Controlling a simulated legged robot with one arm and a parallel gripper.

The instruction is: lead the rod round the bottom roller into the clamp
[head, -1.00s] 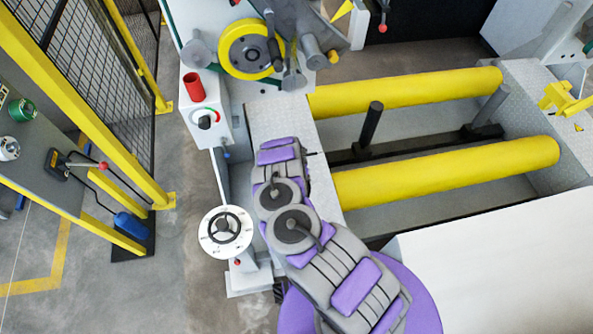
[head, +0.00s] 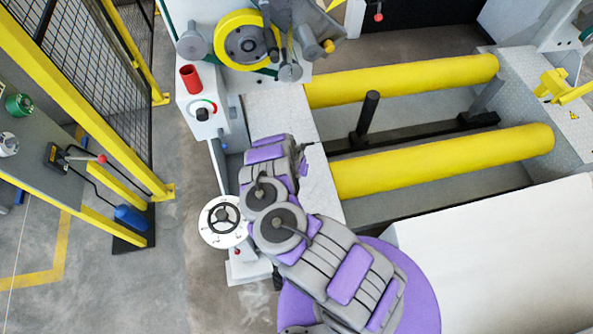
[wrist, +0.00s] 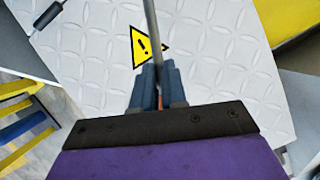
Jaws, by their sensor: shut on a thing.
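In the wrist view my gripper (wrist: 160,88) has its blue fingers shut on a thin grey rod (wrist: 151,30). The rod runs from the fingers out past the top edge, over a white diamond-plate surface. In the head view my arm hides the gripper. A yellow wheel (head: 232,38) sits on the machine at the top, with a grey roller (head: 191,46) at its left and another grey roller (head: 290,72) at its lower right. I cannot tell which is the bottom roller. I cannot make out the clamp for sure.
Two long yellow cylinders (head: 430,165) lie to the right of my arm. A dark upright post (head: 369,112) stands between them. A white handwheel (head: 223,222) and a control box (head: 203,108) with a red cup are to the left. A warning sign (wrist: 144,47) is beside the rod.

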